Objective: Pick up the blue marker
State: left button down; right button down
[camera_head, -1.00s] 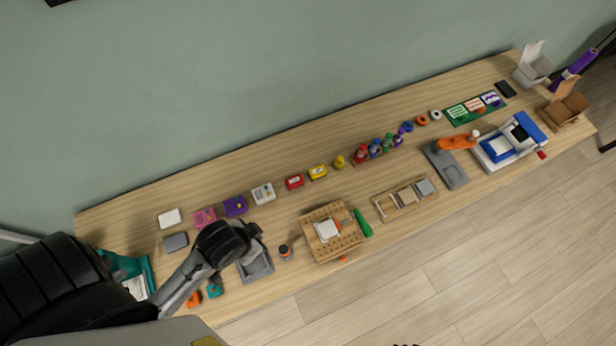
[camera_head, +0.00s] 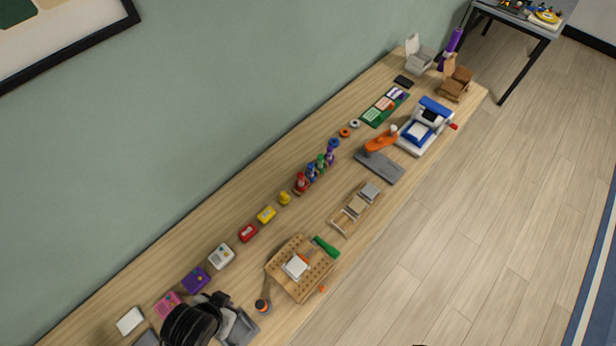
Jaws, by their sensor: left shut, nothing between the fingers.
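A row of small upright coloured items stands near the middle of the long wooden table. The blue one, which looks like the blue marker (camera_head: 311,172), stands between a red one (camera_head: 301,184) and a green one (camera_head: 320,161), with a purple one behind. They are too small to make out in detail. My left gripper (camera_head: 216,300) is black, shut and empty, low at the left over the near end of the table. It is well apart from the blue item, and its fingertips are hard to make out. My right gripper is not in view.
A pegboard block (camera_head: 284,287) with a white piece and a green-handled tool (camera_head: 326,248) lies between the gripper and the front edge. Small yellow (camera_head: 267,215) and red (camera_head: 248,233) boxes line the back. An orange-armed grey device (camera_head: 380,168) stands farther along.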

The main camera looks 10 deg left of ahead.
pick_arm(q)
jog(key=c, duration=1.8)
grip_release()
jog(key=o, duration=1)
jog(key=shift+o, duration=0.2)
